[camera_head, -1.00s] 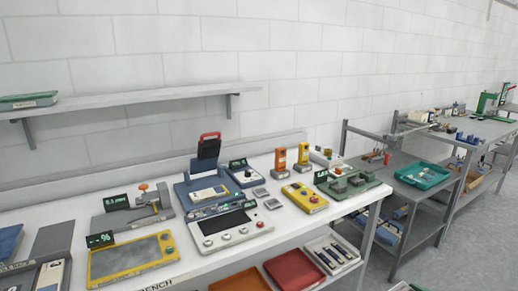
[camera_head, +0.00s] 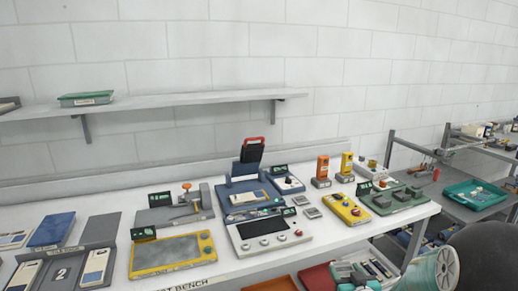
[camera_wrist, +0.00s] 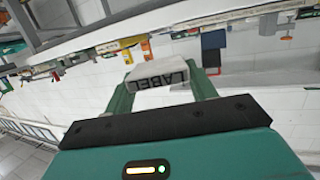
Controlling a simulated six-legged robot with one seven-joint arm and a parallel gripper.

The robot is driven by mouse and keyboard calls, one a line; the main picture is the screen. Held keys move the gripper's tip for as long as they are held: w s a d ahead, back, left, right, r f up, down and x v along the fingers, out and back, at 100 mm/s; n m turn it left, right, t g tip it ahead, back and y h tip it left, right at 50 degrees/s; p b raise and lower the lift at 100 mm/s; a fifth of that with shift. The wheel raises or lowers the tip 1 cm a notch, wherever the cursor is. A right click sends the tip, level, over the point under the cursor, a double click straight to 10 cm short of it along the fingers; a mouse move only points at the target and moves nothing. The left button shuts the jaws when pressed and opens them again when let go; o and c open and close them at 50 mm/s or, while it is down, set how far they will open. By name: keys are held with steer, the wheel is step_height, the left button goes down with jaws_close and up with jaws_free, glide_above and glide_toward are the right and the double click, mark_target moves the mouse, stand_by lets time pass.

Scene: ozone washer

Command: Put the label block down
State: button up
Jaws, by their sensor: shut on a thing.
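The label block (camera_wrist: 158,74) is a pale block with "LABEL" printed on its side, upside down in the wrist view. My gripper (camera_wrist: 163,88) is shut on it, with one green finger at each side. In the head view, part of my green gripper (camera_head: 358,276) shows at the bottom right, in front of the bench's front edge. The block cannot be made out clearly there. The white test bench (camera_head: 225,268) runs across the head view.
The bench holds a yellow framed tray (camera_head: 170,254), a console with knobs (camera_head: 268,232), a yellow box (camera_head: 348,209) and orange devices (camera_head: 322,172). A wall shelf (camera_head: 180,108) carries a green tray (camera_head: 86,99). A teal tray (camera_head: 474,194) sits on the grey table at right.

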steer(key=w+a+f+h, duration=0.1)
steer(key=w+a+f, duration=0.1)
steer(key=a+f, duration=0.6)
steer(key=s+a+f, duration=0.1)
steer(key=f, duration=0.5)
steer(key=s+a+f, duration=0.1)
steer(key=s+f, duration=0.1)
steer(key=f, duration=0.5)
steer(key=shift+s+m, duration=0.25)
steer(key=shift+m, duration=0.15)
